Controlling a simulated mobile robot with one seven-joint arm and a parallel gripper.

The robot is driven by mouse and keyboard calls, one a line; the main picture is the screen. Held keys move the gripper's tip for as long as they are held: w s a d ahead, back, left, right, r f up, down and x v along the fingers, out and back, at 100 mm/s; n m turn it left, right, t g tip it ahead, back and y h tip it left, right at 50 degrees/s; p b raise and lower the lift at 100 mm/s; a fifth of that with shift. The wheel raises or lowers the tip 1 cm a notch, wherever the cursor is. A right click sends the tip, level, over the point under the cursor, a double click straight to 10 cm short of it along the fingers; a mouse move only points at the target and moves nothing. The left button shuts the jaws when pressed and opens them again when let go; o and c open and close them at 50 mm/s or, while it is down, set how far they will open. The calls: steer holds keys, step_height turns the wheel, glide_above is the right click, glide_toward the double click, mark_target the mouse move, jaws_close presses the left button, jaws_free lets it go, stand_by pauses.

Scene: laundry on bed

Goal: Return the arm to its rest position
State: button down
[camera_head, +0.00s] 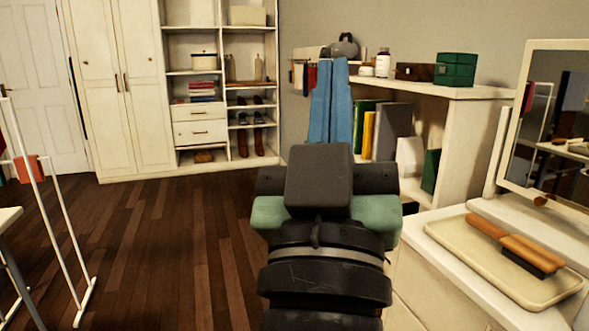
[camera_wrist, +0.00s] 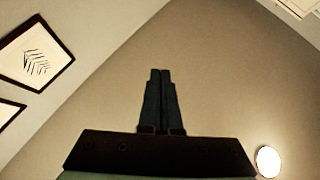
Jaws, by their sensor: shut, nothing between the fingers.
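My gripper (camera_head: 331,103) is in the middle of the head view, raised and pointing up, its two blue fingers showing beyond the dark wrist block. In the wrist view the fingers of my gripper (camera_wrist: 160,100) lie side by side and touch, with nothing between them. The wrist block hides the lower part of the gripper in the head view.
A shelf unit (camera_head: 470,92) with books and boxes stands close on the right. A dresser with a tray (camera_head: 470,262) and brushes is at the lower right, below a mirror (camera_head: 560,125). A white rack (camera_head: 62,210) stands left. The wooden floor (camera_head: 165,235) between is clear.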

steer(key=s+a+r+t+y, duration=0.2)
steer(key=s+a+r+y, duration=0.1)
steer(key=s+r, duration=0.25)
step_height(320, 180, up, 30)
steer(key=p, duration=3)
steer(key=shift+f, duration=0.2)
